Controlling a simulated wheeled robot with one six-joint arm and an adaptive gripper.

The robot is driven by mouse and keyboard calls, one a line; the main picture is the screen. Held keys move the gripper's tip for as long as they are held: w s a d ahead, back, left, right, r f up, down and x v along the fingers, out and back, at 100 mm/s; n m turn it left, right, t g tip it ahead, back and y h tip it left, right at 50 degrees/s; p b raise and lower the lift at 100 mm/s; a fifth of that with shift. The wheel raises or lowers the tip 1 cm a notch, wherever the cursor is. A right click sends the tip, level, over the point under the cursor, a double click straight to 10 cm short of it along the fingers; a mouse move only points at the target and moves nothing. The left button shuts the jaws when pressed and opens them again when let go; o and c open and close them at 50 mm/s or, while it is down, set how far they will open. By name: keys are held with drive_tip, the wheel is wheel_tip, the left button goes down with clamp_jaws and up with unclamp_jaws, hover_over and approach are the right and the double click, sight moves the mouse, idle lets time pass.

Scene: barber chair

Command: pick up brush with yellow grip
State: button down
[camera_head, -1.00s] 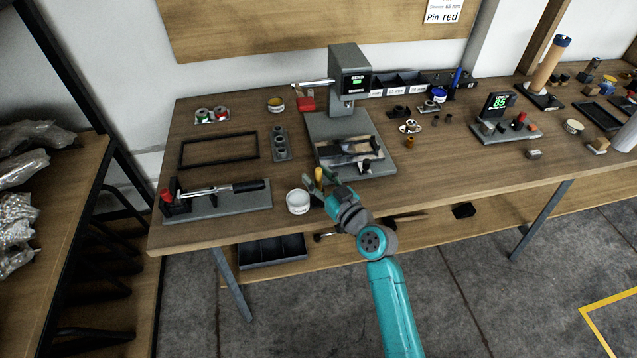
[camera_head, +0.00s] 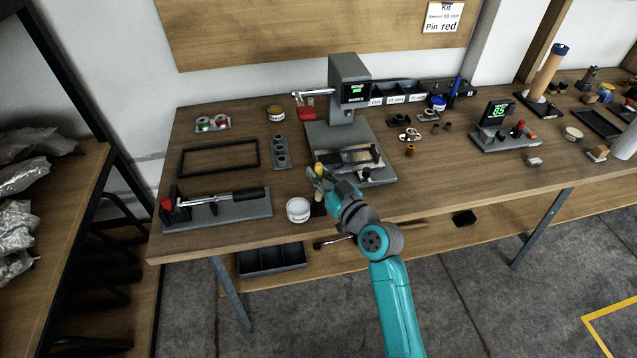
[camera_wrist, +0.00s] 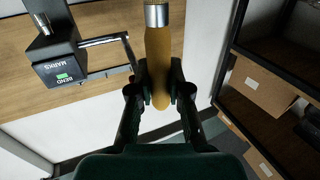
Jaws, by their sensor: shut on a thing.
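The brush's yellow grip (camera_head: 319,171) is upright between the fingers of my gripper (camera_head: 318,180), near the front edge of the workbench. In the wrist view the yellow grip (camera_wrist: 158,50) runs down the middle, with a silver metal band (camera_wrist: 157,14) at the top edge. My gripper (camera_wrist: 159,86) is shut on it, one finger on each side. The brush's bristle end is out of the wrist view and too small to make out in the head view. A dark piece (camera_head: 318,209) shows just below the grip.
A white cup (camera_head: 298,211) stands close to the left of my gripper. A grey press (camera_head: 349,90) rises behind it, with a lever tool on a grey plate (camera_head: 225,212) to the left. A black frame (camera_head: 219,158) lies farther back. Bench space at the right front is clear.

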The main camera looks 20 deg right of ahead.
wheel_tip(320, 180, up, 24)
drive_tip(key=shift+f, duration=0.2)
idle(2.2)
drive_tip(key=w+a+f+m+g, duration=0.1)
drive_tip(key=a+f, duration=0.1)
drive_tip(key=f, duration=1)
drive_tip(key=w+a+f+m+g, duration=0.1)
drive_tip(key=w+f, duration=0.1)
drive_tip(key=f, duration=1)
drive_tip(key=shift+a+f+m, duration=0.35)
drive_tip(key=shift+f+m, duration=0.05)
drive_tip(key=shift+f, duration=0.55)
idle(0.8)
